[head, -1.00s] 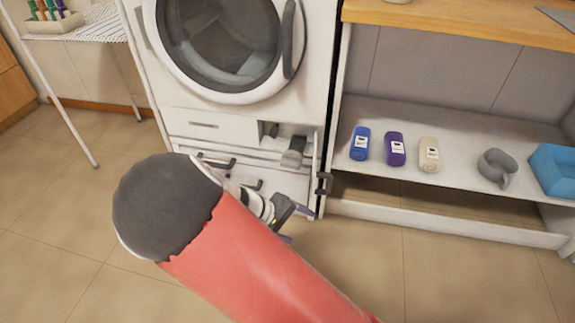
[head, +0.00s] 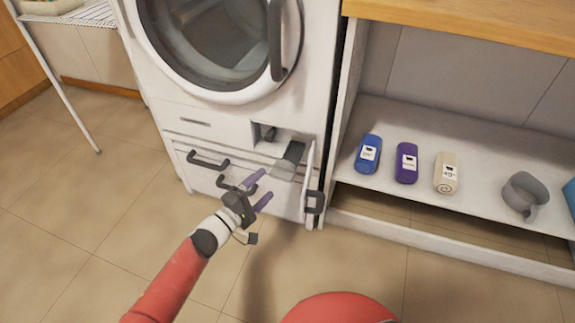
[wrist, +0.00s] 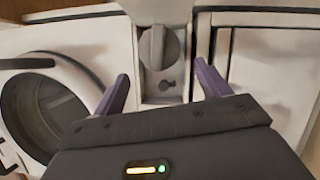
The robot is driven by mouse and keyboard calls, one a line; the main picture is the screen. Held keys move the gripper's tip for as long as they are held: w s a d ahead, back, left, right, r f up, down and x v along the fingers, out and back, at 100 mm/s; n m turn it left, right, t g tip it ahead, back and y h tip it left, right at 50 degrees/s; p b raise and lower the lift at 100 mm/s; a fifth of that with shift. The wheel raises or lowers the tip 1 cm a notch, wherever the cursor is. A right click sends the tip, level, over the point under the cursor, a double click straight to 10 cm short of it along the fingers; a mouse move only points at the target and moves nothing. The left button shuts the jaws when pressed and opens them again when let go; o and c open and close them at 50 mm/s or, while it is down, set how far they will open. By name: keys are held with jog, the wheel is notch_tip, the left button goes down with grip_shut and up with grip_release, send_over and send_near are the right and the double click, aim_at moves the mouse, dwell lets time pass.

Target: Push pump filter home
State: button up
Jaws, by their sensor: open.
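The grey pump filter (head: 284,168) sits in the open compartment (head: 262,127) at the washing machine's lower right. In the head view its end appears to stick out of its opening; how far I cannot tell. In the wrist view its round face with a raised grip bar (wrist: 158,47) shows beyond the fingertips. My gripper (head: 262,188) is open, with two purple fingers, in front of the machine, below and left of the filter. In the wrist view the gripper (wrist: 161,72) has nothing between its fingers, which are apart from the filter.
A small dark fitting (head: 269,133) is left of the filter. The compartment's flap (head: 309,175) stands open on the right, with a dark handle. Drawer handles (head: 208,161) stick out at left. The floor is clear.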

aim_at(294, 145)
jog(key=x, duration=0.7)
jog(key=shift+c, duration=0.4)
jog(key=c, duration=1.1)
jog(key=w+d, duration=0.1)
jog(key=w, duration=0.3)
jog(key=w+d+b, duration=0.1)
jog(key=w+d, duration=0.1)
jog(key=w, duration=0.2)
jog(key=w+d, duration=0.1)
jog(key=w, duration=0.3)
jog(key=shift+w+d+f, duration=0.15)
jog(key=shift+w+d, duration=0.1)
jog(key=shift+d, duration=0.05)
jog(key=shift+w, duration=0.25)
jog(key=o, duration=1)
jog(key=shift+o, duration=0.9)
jog(key=shift+w+d, duration=0.1)
